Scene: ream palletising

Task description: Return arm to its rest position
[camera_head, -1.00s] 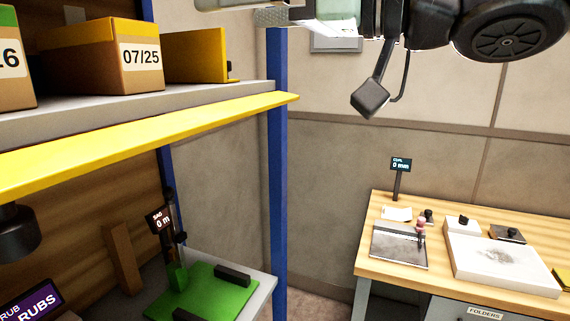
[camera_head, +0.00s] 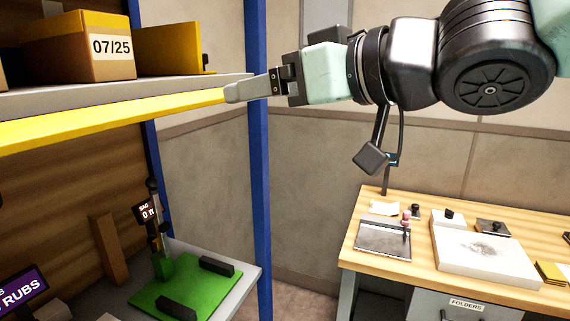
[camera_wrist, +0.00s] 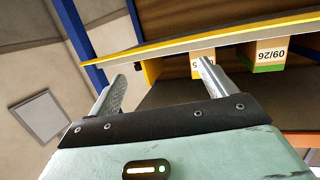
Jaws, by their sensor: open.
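My gripper (camera_head: 235,92) is at the upper middle of the head view, in front of the yellow shelf edge (camera_head: 120,117) near the blue post. My arm reaches in from the upper right. In the wrist view my gripper (camera_wrist: 160,85) has its two fingers wide apart with nothing between them. The shelf edge (camera_wrist: 200,46) passes beyond the fingertips. In the head view the far finger is hidden behind the near one. I cannot tell whether the finger touches the shelf.
A blue post (camera_head: 259,190) stands beside the shelf. Boxes, one marked 07/25 (camera_head: 108,47), sit on the shelf. A wooden desk (camera_head: 360,256) stands at the right. Bare wall lies between post and desk.

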